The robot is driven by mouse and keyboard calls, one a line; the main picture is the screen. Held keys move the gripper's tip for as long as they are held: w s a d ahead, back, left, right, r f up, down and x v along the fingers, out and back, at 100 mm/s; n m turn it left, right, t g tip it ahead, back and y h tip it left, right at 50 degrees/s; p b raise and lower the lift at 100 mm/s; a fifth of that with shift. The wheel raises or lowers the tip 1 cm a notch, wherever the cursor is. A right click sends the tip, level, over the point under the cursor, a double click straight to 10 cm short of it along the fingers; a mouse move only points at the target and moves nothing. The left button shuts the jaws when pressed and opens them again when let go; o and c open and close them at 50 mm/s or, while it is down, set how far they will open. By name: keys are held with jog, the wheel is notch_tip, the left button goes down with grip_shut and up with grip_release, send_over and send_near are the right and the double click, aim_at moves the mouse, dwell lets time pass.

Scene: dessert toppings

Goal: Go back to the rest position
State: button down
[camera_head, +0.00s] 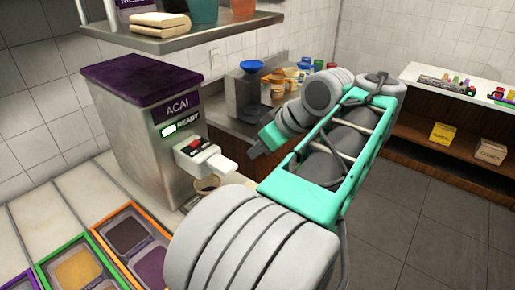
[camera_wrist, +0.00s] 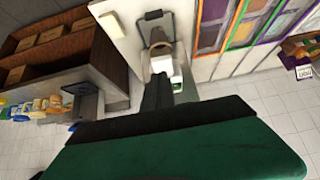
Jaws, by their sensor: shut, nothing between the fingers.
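My gripper (camera_head: 255,151) is at the end of my teal and grey arm, raised and apart from everything around it. It points left toward the acai machine (camera_head: 135,125), and its dark fingers are shut and empty. In the wrist view the fingers of my gripper (camera_wrist: 157,92) show as a dark shape above a large green part of my arm. A small bowl or cup (camera_head: 206,185) stands under the machine's white spout. My arm hides part of the counter behind it.
Topping trays (camera_head: 73,268) with coloured frames lie at the lower left. A shelf (camera_head: 170,38) hangs above the machine. A grey dispenser with a blue top (camera_head: 251,66) and several small tubs stand on the back counter. A wooden shelf unit (camera_head: 450,165) is at the right, with open floor before it.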

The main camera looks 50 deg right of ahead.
jog(key=w+a+f+g+y, duration=0.1)
jog(key=w+a+f, duration=0.4)
jog(key=w+a, duration=0.65)
jog(key=s+a+f+g, duration=0.1)
jog(key=s+a+f, duration=0.1)
jog(key=a, duration=0.3)
jog(key=s+a+f, duration=0.2)
jog(key=a+f, duration=0.2)
jog(key=a, duration=0.1)
jog(key=s+a+f+g+h, duration=0.1)
jog(key=s+a+f, duration=0.2)
jog(key=a, duration=0.3)
jog(key=shift+f+g, duration=0.3)
jog(key=shift+f, duration=0.25)
